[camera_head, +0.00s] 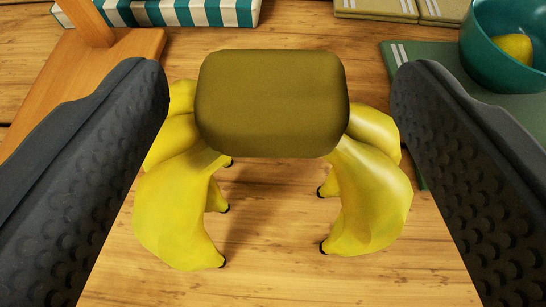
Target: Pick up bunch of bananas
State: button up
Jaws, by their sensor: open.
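The bunch of bananas (172,220) is in the middle of the view on the wooden surface. Yellow bananas with dark tips spread to the left and right below a blocky olive-brown stem (272,103). My gripper (276,80) is open, with one dark, dimpled finger on each side of the bunch. The bunch lies between the fingers as seen from above. I cannot tell whether either finger touches it, though the left finger's edge overlaps the left bananas in the picture.
A teal bowl (490,60) holding a yellow fruit (514,48) stands on a green board (415,55) at upper right. A wooden stand (130,50) is at upper left, near a teal-and-white striped item (184,12). Bare wood (275,270) shows in front.

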jog(key=x, duration=0.3)
jog(key=shift+w+a+f+b, duration=0.1)
jog(key=shift+f+b, duration=0.3)
jog(key=shift+f, duration=0.05)
jog(key=shift+w, duration=0.35)
jog(key=shift+f, duration=0.1)
grip_shut()
